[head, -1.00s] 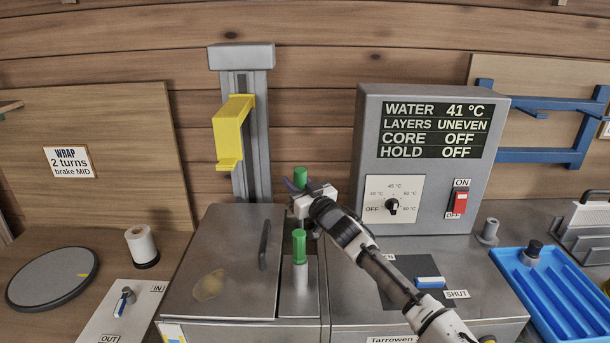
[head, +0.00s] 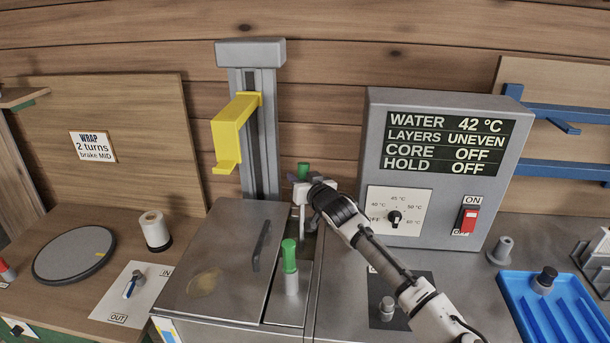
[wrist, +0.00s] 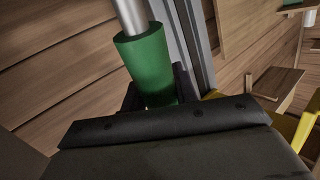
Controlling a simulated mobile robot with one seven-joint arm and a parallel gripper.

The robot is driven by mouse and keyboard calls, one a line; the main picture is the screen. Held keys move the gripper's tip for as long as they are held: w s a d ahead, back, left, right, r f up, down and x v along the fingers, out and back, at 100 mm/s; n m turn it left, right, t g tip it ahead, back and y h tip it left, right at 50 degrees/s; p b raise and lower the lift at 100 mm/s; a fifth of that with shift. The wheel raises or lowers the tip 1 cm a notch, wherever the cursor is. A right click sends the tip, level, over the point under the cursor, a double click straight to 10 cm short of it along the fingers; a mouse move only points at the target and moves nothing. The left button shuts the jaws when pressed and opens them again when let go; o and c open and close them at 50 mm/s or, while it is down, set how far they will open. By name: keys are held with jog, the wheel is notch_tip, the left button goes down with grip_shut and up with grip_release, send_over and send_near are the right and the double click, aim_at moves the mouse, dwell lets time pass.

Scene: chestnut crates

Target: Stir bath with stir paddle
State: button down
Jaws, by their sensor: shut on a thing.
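My gripper (head: 303,188) is shut on the green handle of the stir paddle (head: 303,169) at the back of the bath's narrow opening. Its pale shaft runs down below my gripper toward the opening; its lower end is hidden. The wrist view shows the green handle (wrist: 143,65) between the jaws, with the metal shaft coming out of it. The bath (head: 215,275) is a steel tank with its lid down beside the opening. A second green-handled tool (head: 289,255) stands upright in a grey sleeve at the front of the opening.
The control box (head: 375,140) reads WATER 42 °C, LAYERS UNEVEN, CORE OFF, HOLD OFF. A yellow bracket (head: 230,135) on a grey column stands behind the bath. The lid handle (head: 262,246) is left of my gripper. A blue tray (head: 545,300) lies at right.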

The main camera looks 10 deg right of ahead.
jog(key=shift+w+d, duration=0.1)
jog(key=shift+w, duration=0.2)
jog(key=shift+f, duration=0.15)
jog(key=c, duration=1.1)
grip_release()
jog(key=b+v, duration=0.4)
jog(key=v, duration=0.9)
jog(key=shift+s+r, duration=0.3)
jog(key=shift+r, duration=0.05)
jog(key=shift+d, duration=0.15)
